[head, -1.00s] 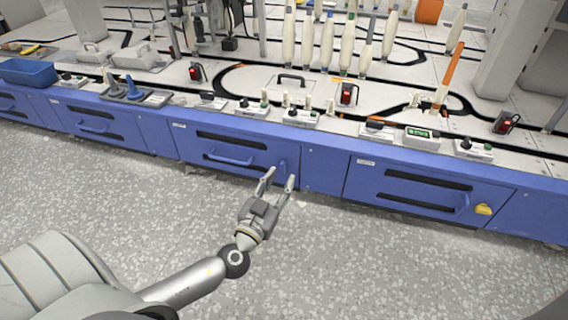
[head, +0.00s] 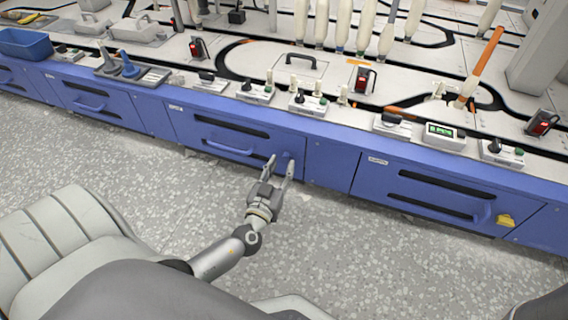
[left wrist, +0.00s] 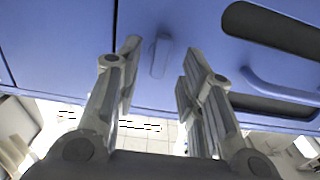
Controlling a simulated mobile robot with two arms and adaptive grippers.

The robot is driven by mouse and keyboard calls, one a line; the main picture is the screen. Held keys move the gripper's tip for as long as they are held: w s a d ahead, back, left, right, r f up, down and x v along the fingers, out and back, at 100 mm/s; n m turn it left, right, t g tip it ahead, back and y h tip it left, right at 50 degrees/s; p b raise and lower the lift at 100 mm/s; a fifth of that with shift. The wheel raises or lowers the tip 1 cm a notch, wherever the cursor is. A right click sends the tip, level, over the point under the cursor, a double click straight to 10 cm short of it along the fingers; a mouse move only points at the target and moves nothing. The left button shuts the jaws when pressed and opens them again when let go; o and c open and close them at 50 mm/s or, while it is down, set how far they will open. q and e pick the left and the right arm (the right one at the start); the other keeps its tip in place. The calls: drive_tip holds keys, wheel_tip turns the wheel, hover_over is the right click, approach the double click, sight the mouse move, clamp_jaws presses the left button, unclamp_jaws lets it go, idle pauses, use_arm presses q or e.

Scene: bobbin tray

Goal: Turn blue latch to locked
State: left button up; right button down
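The blue latch (left wrist: 160,56) is a small rounded bar on the blue drawer front. In the left wrist view it points along the picture's height and lies between my fingers as seen from there. In the head view the latch (head: 285,157) is at the drawer's right end, partly hidden by a fingertip. My left gripper (head: 280,162) is open and empty in front of it; its two spread fingers also show in the left wrist view (left wrist: 160,68). I see no clear contact with the latch. My right gripper is not in view.
The blue drawer's handle (head: 229,149) and dark slots are left of the latch. A right-hand drawer carries a yellow latch (head: 505,220). The worktop above holds switch boxes (head: 310,104) and white bobbins (head: 342,28). The speckled floor (head: 340,235) in front is clear.

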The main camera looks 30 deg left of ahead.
sight(288, 153)
use_arm(q)
drive_tip(key=shift+x, duration=1.35)
drive_tip(key=shift+c, duration=0.4)
clamp_jaws()
